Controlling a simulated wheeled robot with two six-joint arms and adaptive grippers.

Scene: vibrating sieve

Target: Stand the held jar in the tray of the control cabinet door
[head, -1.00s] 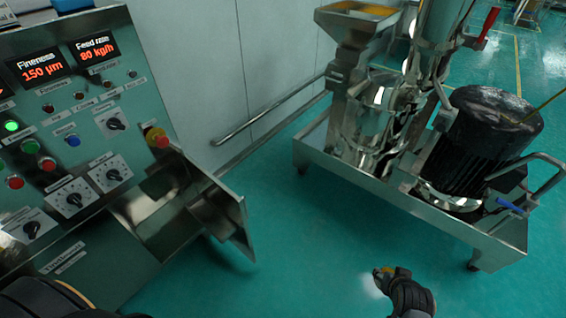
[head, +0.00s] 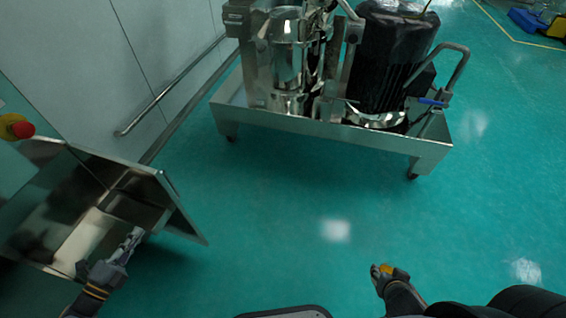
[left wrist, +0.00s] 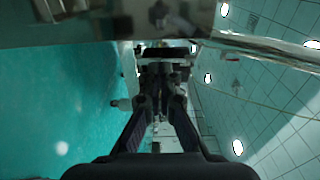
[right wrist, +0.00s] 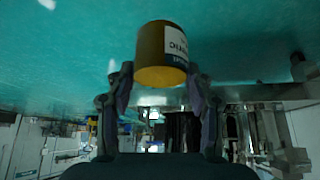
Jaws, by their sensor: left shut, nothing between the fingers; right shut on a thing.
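The jar (right wrist: 163,45) is yellow with a white label bearing dark letters. My right gripper (right wrist: 160,82) is shut on it in the right wrist view. In the head view the right gripper (head: 378,270) is low right of centre, over the green floor and well apart from the tray; only a little yellow shows there. The metal tray (head: 165,200) is at the left, its near part shadowed. My left gripper (head: 134,238) is shut and empty at the tray's near right side; I cannot tell whether it touches. It also shows in the left wrist view (left wrist: 165,62), close under a metal surface.
A red and yellow stop button (head: 17,127) is at the left edge. A wheeled steel machine frame (head: 330,128) with a black motor (head: 390,55) stands at the back. A wall rail (head: 165,95) runs behind the tray. The floor between tray and right gripper is clear.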

